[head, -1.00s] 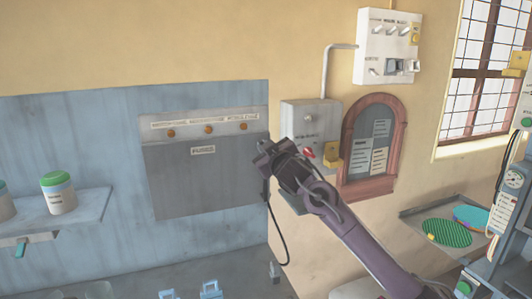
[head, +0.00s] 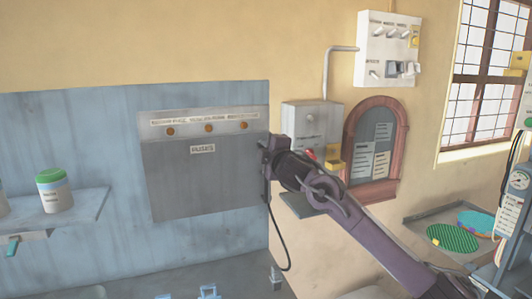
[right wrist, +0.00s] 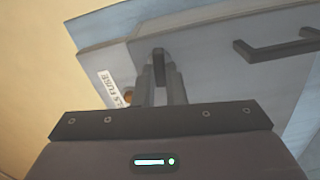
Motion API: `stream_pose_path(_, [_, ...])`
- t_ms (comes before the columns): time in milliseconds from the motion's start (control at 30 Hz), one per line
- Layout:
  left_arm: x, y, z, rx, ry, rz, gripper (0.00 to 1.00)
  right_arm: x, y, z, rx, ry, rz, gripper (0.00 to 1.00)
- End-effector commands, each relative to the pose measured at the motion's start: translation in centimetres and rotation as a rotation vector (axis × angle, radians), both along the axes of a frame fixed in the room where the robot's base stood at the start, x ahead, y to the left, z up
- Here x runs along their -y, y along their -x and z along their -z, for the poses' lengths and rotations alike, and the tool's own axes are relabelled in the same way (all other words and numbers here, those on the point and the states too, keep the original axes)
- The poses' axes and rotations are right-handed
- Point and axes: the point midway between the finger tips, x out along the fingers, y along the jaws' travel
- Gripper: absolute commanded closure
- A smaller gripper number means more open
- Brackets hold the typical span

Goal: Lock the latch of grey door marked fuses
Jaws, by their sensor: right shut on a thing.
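The grey door marked FUSES (head: 195,180) lies flat against the blue-grey wall panel, under a strip with several orange lamps, and looks closed. My right gripper (head: 266,145) is at the door's upper right edge. In the right wrist view its two fingers (right wrist: 161,85) are shut on a small dark upright piece, which looks like the latch (right wrist: 158,62). In the head view the gripper hides this piece. A dark bar handle (right wrist: 278,46) is at the upper right of the wrist view. My left gripper is not in view.
A grey box (head: 312,118) with a red knob and a yellow tag (head: 334,154) is close to the right of the gripper. An arched board (head: 375,150) hangs beyond it. A shelf (head: 85,208) with a green-lidded jar (head: 55,192) is at left.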

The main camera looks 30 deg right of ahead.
Motion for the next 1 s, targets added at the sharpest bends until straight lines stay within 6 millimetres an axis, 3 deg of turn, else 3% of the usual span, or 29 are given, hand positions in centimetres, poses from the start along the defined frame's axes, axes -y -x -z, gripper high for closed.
stream_pose_path(400, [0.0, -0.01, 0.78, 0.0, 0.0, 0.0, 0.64, -0.08, -0.02, 0.2, -0.039, 0.154, -0.002, 1.0])
stream_pose_path(900, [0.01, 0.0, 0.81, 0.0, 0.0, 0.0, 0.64, -0.08, -0.02, 0.22, -0.043, 0.169, -0.002, 1.0])
stream_pose_path(933, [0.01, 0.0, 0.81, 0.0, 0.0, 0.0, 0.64, -0.08, -0.02, 0.22, -0.043, 0.169, -0.002, 0.85])
stream_pose_path(1000, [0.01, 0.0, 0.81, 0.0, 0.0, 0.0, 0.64, -0.08, -0.02, 0.2, -0.043, 0.168, -0.002, 0.76])
